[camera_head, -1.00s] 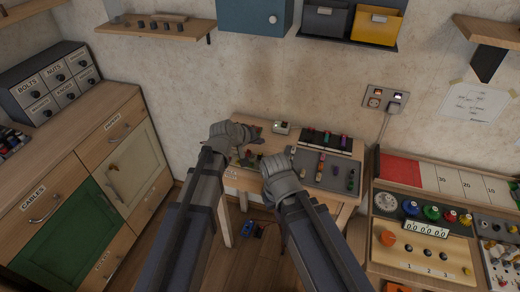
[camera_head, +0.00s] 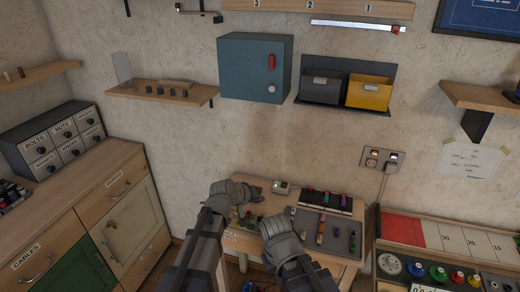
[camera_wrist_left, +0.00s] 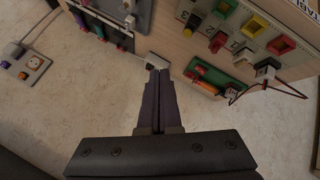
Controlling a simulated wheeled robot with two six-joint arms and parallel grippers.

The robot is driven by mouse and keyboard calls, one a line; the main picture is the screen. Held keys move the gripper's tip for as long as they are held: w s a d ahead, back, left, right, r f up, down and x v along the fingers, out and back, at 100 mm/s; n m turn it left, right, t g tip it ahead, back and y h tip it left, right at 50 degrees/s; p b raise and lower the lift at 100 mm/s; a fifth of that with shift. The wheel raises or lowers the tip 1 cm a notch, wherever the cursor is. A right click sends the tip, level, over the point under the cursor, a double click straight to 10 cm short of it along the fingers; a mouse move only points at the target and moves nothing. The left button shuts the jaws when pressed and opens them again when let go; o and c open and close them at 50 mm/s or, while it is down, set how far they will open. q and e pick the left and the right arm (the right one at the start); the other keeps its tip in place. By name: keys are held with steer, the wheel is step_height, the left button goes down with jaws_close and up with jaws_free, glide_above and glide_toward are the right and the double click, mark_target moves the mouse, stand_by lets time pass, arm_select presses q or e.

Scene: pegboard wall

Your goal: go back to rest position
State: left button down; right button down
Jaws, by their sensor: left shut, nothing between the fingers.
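My left gripper (camera_head: 254,196) reaches in over the back left of the small wooden table. In the left wrist view its two dark fingers (camera_wrist_left: 158,80) lie together with nothing between them. My right gripper (camera_head: 277,224) is over the front middle of the same table, beside the grey tray. Its fingertips are too small and hidden to tell whether they are apart.
The small table (camera_head: 345,262) holds a grey tray (camera_head: 310,222) with several coloured parts and a dark rack (camera_head: 325,201). A wooden cabinet (camera_head: 128,215) stands left. A blue wall box (camera_head: 245,68) and a yellow bin (camera_head: 369,92) hang above.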

arm_select(q)
steer(key=s+a+f+m+g+y, duration=0.2)
steer(key=s, duration=0.6)
steer(key=s+a+f+m+g+y, duration=0.1)
steer(key=s+f+g+y, duration=0.1)
steer(key=s, duration=0.7)
steer(key=s+a+f+m+g+y, duration=0.1)
steer(key=s+a+m+g+y, duration=0.1)
steer(key=s, duration=0.6)
steer(key=shift+s+a+f+m+g+y+p, duration=0.3)
steer(key=shift+f+g+y+p, duration=0.1)
steer(key=shift+g, duration=0.5)
steer(key=shift+f, duration=0.1)
